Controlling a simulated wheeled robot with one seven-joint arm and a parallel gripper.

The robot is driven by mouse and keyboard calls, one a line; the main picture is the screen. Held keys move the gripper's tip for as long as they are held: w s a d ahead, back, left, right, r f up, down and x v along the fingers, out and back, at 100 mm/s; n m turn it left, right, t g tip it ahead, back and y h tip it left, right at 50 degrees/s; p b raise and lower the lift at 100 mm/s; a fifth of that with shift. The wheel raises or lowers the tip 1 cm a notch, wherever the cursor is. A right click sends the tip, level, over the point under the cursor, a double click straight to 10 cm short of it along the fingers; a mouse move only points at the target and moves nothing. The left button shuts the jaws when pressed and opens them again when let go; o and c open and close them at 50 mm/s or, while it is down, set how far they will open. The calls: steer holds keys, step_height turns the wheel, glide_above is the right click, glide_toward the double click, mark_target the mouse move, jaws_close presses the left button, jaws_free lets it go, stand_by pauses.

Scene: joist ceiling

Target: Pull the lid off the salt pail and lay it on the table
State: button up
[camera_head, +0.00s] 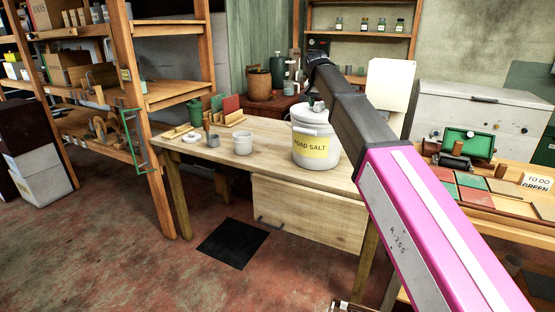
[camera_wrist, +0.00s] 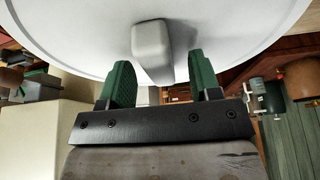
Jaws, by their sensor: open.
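The white salt pail (camera_head: 314,161), with a yellow "ROAD SALT" label, stands upright on the wooden table (camera_head: 268,150). Its white lid (camera_head: 303,117) is on top, with a pale knob (camera_head: 318,106). In the wrist view the lid (camera_wrist: 225,35) fills the upper part and its blocky pale grip (camera_wrist: 152,50) points toward me. My gripper (camera_wrist: 160,68) is open, with one green finger on each side of this grip. The left finger looks closer to it; a gap shows at the right. In the head view my arm hides the gripper.
A white cup (camera_head: 242,144), a small grey cup (camera_head: 213,140) and a wooden rack (camera_head: 237,119) stand on the table's left part. Bare tabletop lies between the white cup and the pail. Another bench with a green case (camera_head: 467,143) is at the right.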

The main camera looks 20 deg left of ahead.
mark_target(320, 104)
jaws_close()
steer(key=shift+r, duration=0.1)
steer(key=shift+r, duration=0.1)
steer(key=shift+r, duration=2.95)
